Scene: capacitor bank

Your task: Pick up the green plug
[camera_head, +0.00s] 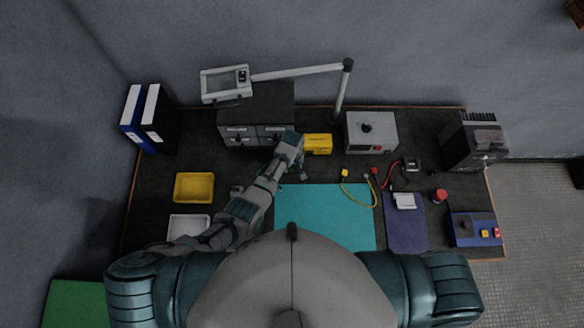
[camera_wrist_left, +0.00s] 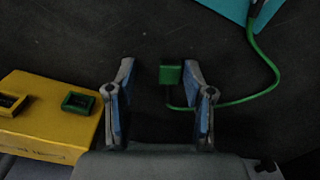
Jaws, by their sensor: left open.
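The green plug (camera_wrist_left: 171,74) is a small green block on the dark bench top in the left wrist view. A green cable (camera_wrist_left: 262,92) runs from it to the right and up toward the teal mat. My left gripper (camera_wrist_left: 158,72) is open and empty. In the picture the plug lies between its fingertips, closer to the right finger; I cannot tell the height gap. In the head view my left gripper (camera_head: 292,163) is beside the yellow box (camera_head: 318,143), and I cannot make out the plug there. My right gripper is not in view.
The yellow box with a green-rimmed socket (camera_wrist_left: 78,102) stands left of the fingers in the wrist view. The teal mat (camera_head: 325,210) lies nearer my body. A grey drawer unit (camera_head: 255,105) and a grey box (camera_head: 370,130) stand at the back. A yellow tray (camera_head: 194,187) is left.

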